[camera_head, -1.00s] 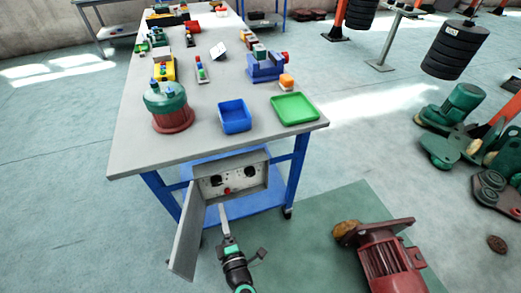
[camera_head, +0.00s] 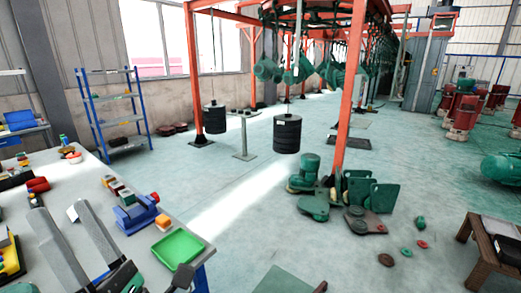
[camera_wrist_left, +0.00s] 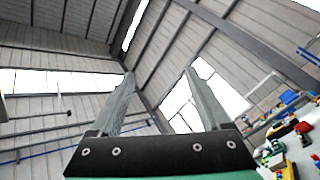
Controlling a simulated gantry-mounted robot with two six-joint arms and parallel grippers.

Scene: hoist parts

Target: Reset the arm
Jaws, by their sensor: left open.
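My left gripper (camera_head: 58,210) is at the lower left of the head view, its two long grey fingers spread apart with nothing between them. It is raised in front of the workbench (camera_head: 205,248) and covers part of it. In the left wrist view the open fingers (camera_wrist_left: 159,74) point up towards the roof and windows, and the gap between them is empty. My right gripper does not show in either view.
The workbench holds a green tray (camera_head: 177,249), a blue vise (camera_head: 136,214) and small parts. Beyond stand a blue shelf rack (camera_head: 115,120), orange posts (camera_head: 349,95), black weight stacks (camera_head: 286,134) and green hoist parts (camera_head: 310,185). A wooden stand (camera_head: 480,250) is at right. Open floor lies between.

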